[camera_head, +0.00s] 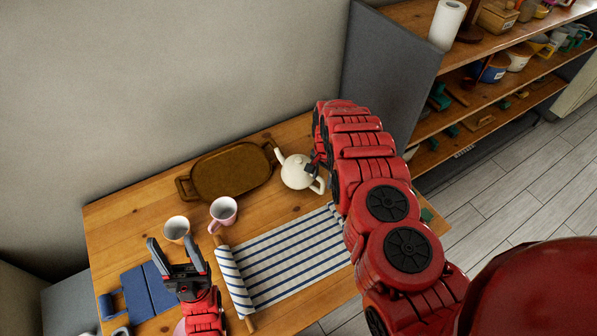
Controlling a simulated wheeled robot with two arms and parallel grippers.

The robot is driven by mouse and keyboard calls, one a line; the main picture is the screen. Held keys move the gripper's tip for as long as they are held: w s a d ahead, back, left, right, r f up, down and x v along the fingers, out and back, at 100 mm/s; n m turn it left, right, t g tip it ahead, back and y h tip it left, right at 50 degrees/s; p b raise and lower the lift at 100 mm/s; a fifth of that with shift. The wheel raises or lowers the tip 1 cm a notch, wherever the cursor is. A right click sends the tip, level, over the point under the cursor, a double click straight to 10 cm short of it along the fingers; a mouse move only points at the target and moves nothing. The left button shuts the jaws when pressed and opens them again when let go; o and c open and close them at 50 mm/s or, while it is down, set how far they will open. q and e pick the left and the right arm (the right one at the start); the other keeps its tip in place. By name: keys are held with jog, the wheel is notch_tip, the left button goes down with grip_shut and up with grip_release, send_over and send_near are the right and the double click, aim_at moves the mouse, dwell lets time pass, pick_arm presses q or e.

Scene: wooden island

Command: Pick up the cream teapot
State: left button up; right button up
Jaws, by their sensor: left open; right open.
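The cream teapot (296,172) stands upright at the back right of the wooden island, with its spout to the upper left and its handle to the lower right. My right gripper (314,169) is at the teapot's right side, by the lid and handle. It is open, but my red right arm hides much of it, and I cannot tell whether it touches the teapot. My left gripper (176,252) is open and empty at the front left, its fingers pointing up the picture toward the cups.
A brown tray (188,187) lies left of the teapot. A pink cup (223,211) and a cream cup (176,228) stand in front of it. A striped cloth (290,257) covers the middle front. A blue item (137,292) lies at left. Shelves (490,65) stand behind at right.

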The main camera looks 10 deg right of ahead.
aim_at(323, 184)
jog(key=shift+w+d+f+p, duration=0.1)
jog(key=shift+d+f+p, duration=0.1)
jog(key=shift+f, duration=0.3)
jog(key=shift+d+f+p, duration=0.1)
jog(key=shift+f+p, duration=0.05)
jog(key=shift+f, duration=0.3)
jog(key=shift+a+f+b, duration=0.1)
jog(key=shift+f+b, duration=0.45)
jog(key=shift+f, duration=0.7)
jog(key=shift+c, duration=0.3)
grip_shut()
